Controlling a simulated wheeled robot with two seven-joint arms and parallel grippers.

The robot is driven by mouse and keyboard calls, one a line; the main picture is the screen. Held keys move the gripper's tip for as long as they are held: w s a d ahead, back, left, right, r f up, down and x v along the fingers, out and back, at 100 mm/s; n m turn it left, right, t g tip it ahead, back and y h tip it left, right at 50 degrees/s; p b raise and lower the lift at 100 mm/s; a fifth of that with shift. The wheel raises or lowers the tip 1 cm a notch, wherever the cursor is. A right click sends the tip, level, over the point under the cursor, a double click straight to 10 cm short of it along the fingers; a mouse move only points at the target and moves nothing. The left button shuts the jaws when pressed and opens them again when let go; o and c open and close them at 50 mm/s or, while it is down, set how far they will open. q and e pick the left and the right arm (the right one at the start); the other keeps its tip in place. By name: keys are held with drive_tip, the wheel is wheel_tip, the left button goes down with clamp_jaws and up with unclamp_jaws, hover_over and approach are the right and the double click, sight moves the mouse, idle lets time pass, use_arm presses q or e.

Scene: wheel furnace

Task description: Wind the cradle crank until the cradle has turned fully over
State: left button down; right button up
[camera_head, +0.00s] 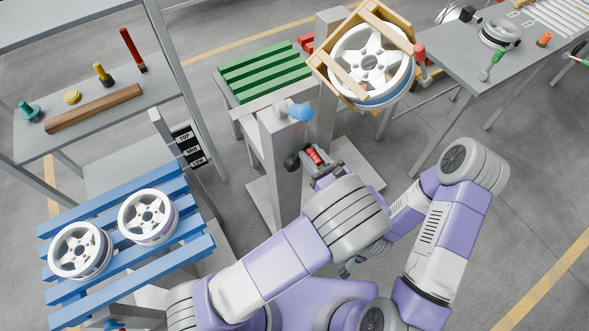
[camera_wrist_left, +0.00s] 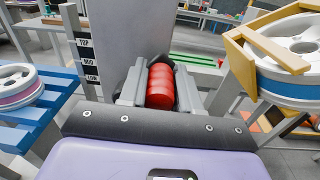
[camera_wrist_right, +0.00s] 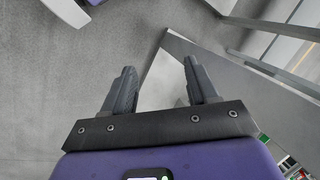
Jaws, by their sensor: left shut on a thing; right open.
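The cradle (camera_head: 321,61) is a tan wooden frame at the top of the head view, tilted, with a white spoked wheel (camera_head: 370,60) and its blue band in it. It also shows at the upper right of the left wrist view (camera_wrist_left: 243,64). The crank's red ribbed handle (camera_wrist_left: 160,86) sits between the fingers of my left gripper (camera_head: 312,160), which is shut on it beside the grey post (camera_head: 284,165). The crank's arm is mostly hidden. My right gripper (camera_wrist_right: 160,82) is open and empty in the right wrist view, with grey floor beyond.
A blue slatted rack (camera_head: 125,270) with two white wheels stands at left. A shelf (camera_head: 95,120) holds small tools and a wooden bar. A green slatted rack (camera_head: 262,70) is behind the post. A grey table (camera_head: 470,65) stands at right. Floor at lower right is clear.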

use_arm(q)
drive_tip(key=d+r, duration=0.2)
drive_tip(key=shift+d+r+t+h, duration=0.1)
drive_tip(key=shift+d+t+h, duration=0.2)
drive_tip(key=shift+d, duration=0.1)
use_arm(e)
drive_tip(key=shift+w+a+r, duration=0.15)
drive_tip(key=shift+a+r, duration=0.2)
drive_tip(key=shift+a, duration=0.3)
use_arm(q)
drive_tip(key=c, duration=1.8)
unclamp_jaws()
drive_tip(key=shift+s+a+r+p, duration=0.3)
drive_tip(key=shift+a+p, duration=0.15)
drive_tip(key=shift+a, duration=0.15)
drive_tip(key=shift+c, duration=0.2)
drive_tip(key=shift+s+a+r+p, duration=0.15)
drive_tip(key=shift+s+a+p, duration=0.2)
drive_tip(key=shift+a, duration=0.35)
clamp_jaws()
drive_tip(key=shift+s+a, duration=0.2)
drive_tip(key=shift+s, duration=0.05)
drive_tip(key=shift+a, duration=0.3)
use_arm(e)
drive_tip(key=shift+w+r, duration=0.25)
drive_tip(key=shift+r, duration=0.5)
